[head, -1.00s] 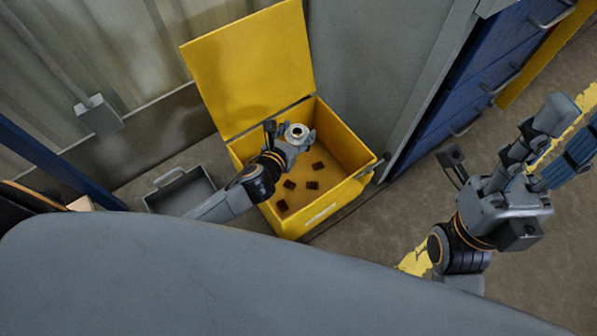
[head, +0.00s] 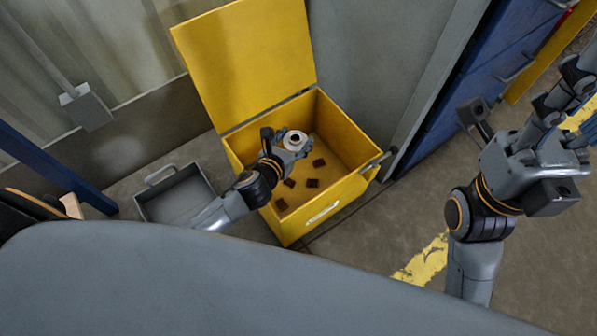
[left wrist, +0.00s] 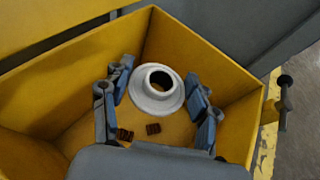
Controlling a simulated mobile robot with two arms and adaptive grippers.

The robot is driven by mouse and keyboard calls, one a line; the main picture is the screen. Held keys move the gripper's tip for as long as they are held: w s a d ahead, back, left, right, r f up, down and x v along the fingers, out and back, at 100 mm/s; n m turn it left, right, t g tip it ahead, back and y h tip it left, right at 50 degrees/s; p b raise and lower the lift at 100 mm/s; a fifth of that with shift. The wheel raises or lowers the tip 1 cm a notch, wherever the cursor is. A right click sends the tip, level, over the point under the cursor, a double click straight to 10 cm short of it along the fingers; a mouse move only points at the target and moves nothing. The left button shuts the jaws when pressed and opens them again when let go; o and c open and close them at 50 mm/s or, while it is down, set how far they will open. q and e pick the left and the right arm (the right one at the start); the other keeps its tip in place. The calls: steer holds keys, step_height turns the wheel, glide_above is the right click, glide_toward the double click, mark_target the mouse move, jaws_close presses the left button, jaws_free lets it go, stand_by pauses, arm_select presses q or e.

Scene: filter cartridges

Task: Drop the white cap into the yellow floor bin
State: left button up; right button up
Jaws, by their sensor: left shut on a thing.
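The white cap (head: 294,140) is a round flanged ring with a dark hole in its middle. My left gripper (head: 288,148) is shut on it and holds it over the open yellow floor bin (head: 352,188). In the left wrist view the cap (left wrist: 157,90) sits between the blue-padded fingers of the left gripper (left wrist: 160,98), with the bin's yellow walls (left wrist: 215,60) around it. The bin's lid (head: 245,65) stands open at the back. My right gripper (head: 555,125) is at the right, away from the bin; its fingertips lie partly at the picture edge.
Several small dark brown blocks (head: 312,183) lie on the bin's floor. A grey open tray (head: 178,195) with a handle stands left of the bin. A blue drawer cabinet (head: 465,100) is at the right. A grey panel (head: 385,60) stands behind the bin.

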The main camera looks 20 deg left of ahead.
arm_select(q)
steer(key=o, duration=1)
steer(key=shift+c, duration=0.2)
steer(key=shift+s, duration=0.1)
steer(key=v, duration=1.2)
